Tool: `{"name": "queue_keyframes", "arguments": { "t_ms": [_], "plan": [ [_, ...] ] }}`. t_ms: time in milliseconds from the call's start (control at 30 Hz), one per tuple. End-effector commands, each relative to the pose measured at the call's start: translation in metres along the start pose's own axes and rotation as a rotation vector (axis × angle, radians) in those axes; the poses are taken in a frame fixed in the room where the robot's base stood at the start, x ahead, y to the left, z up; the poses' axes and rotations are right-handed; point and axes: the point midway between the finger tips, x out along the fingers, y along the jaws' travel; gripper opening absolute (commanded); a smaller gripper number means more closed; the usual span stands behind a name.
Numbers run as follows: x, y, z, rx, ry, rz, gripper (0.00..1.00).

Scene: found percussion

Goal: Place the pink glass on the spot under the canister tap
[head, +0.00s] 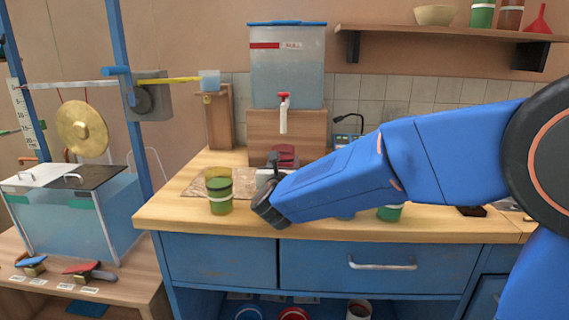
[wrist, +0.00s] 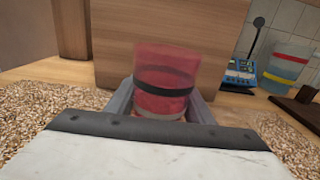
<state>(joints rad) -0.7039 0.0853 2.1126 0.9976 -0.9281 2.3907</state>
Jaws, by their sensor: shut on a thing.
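The pink glass (wrist: 166,78), with a dark band around it, stands upright between the fingers of my gripper (wrist: 161,104). The fingers are shut on it, one on each side. In the head view the glass (head: 285,154) shows just beyond my gripper (head: 270,172), in front of the wooden block. The canister (head: 287,68) stands on that block, and its red-and-white tap (head: 283,112) hangs above the glass in the picture. I cannot tell how far the tap is in depth. The spot is not distinguishable, and the glass's base is partly hidden by my gripper.
The wooden block (wrist: 140,45) stands close behind the glass. A speckled mat (wrist: 42,104) lies on the counter around my gripper. A green-and-yellow glass (head: 219,193) stands to the left. Blue-and-yellow cups (wrist: 287,65) and a small blue device (wrist: 241,73) are at the right.

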Motion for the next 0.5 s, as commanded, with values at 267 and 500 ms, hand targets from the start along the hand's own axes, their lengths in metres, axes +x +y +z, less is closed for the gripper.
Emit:
{"name": "queue_keyframes", "arguments": {
  "t_ms": [267, 500],
  "plan": [
    [-0.0002, -0.0001, -0.0026, 0.001, -0.001, 0.0, 0.13],
    [-0.0002, -0.0002, -0.0051, 0.0, 0.0, -0.001, 0.66]
  ]
}}
